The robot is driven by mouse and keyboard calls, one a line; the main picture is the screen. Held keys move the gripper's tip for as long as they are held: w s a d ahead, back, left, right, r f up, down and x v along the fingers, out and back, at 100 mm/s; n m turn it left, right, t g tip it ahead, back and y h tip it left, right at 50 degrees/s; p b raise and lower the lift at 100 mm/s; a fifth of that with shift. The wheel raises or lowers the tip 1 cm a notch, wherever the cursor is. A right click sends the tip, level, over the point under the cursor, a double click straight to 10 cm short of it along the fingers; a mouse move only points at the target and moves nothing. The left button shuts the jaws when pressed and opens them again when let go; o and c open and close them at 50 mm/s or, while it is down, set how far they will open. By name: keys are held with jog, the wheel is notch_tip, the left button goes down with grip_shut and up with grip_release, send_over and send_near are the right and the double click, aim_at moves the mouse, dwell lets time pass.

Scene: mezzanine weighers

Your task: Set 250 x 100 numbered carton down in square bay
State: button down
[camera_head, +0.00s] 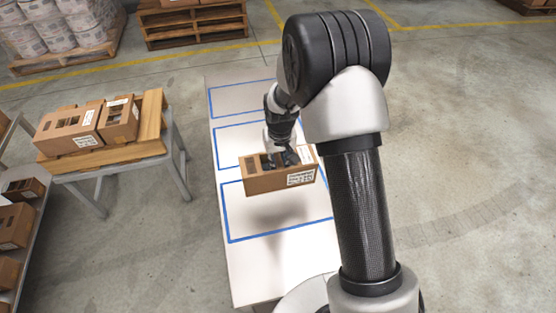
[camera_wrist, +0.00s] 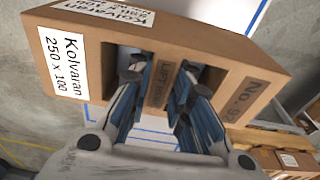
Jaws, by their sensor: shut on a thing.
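The brown carton (camera_head: 270,181) hangs above a white table (camera_head: 245,275), with its shadow on the table below. Blue lines mark a front bay (camera_head: 280,231), a middle bay (camera_head: 216,150) and a far bay (camera_head: 210,103). The carton hides part of the front and middle bays.
A side bench (camera_head: 105,170) at left bears two cartons (camera_head: 70,131) (camera_head: 118,121) on a wooden board. A shelf with several cartons (camera_head: 14,225) stands at the left edge. Floor to the right is clear.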

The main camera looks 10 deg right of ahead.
jog(key=shift+f, duration=0.2)
jog(key=shift+f+b, duration=0.6)
jog(key=shift+f, duration=0.05)
jog(key=shift+f, duration=0.1)
jog(key=shift+f+b, duration=1)
jog(key=shift+f, duration=0.4)
notch_tip(320, 180, down, 8)
jog(key=shift+f, duration=0.25)
jog(key=shift+f, duration=0.3)
dwell(0.5)
jog(key=c, duration=1.4)
grip_release()
